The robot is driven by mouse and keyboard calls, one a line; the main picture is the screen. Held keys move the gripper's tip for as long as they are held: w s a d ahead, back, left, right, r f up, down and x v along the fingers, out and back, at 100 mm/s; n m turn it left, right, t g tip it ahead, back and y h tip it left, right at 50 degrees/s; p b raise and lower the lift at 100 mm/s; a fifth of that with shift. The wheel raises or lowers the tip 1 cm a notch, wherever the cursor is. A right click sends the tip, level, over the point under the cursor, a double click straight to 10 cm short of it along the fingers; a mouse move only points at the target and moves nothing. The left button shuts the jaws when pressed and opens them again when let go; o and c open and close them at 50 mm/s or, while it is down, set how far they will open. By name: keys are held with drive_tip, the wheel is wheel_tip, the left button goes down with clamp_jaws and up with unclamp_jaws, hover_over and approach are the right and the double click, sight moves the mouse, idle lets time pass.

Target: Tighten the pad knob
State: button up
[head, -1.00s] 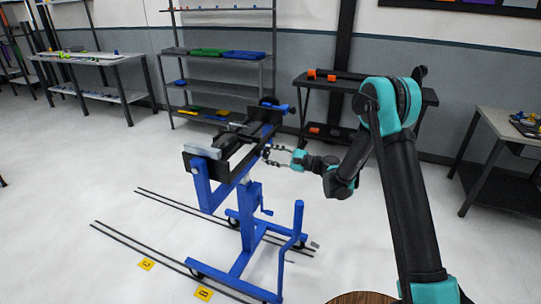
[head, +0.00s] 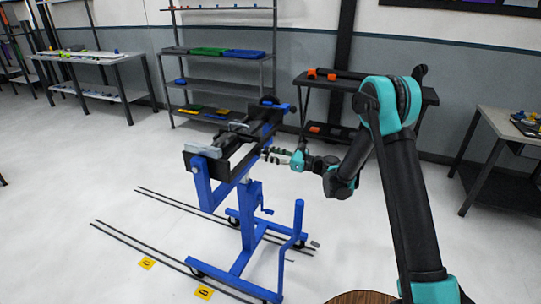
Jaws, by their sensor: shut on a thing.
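The blue wheeled stand (head: 250,215) stands on the floor left of my arm. Its tilted black top (head: 235,150) carries a light grey pad (head: 204,150) at the near left end. My gripper (head: 268,154) is at the right side of this top, just below its blue edge. Its fingers are closed together on something small there, at the place of the pad knob. The knob itself is hidden by the fingers and too small to make out.
A blue upright post (head: 298,218) of the stand rises below my gripper. Shelves with coloured trays (head: 243,54) and a dark table with orange parts (head: 311,74) stand behind. A side table (head: 500,122) is at the right. Open floor lies around the stand.

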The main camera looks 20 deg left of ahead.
idle(0.4)
drive_tip(key=o, duration=1.1)
drive_tip(key=shift+o, duration=0.2)
drive_tip(key=shift+d, duration=0.1)
drive_tip(key=s+d, duration=0.1)
drive_tip(key=d, duration=1.1)
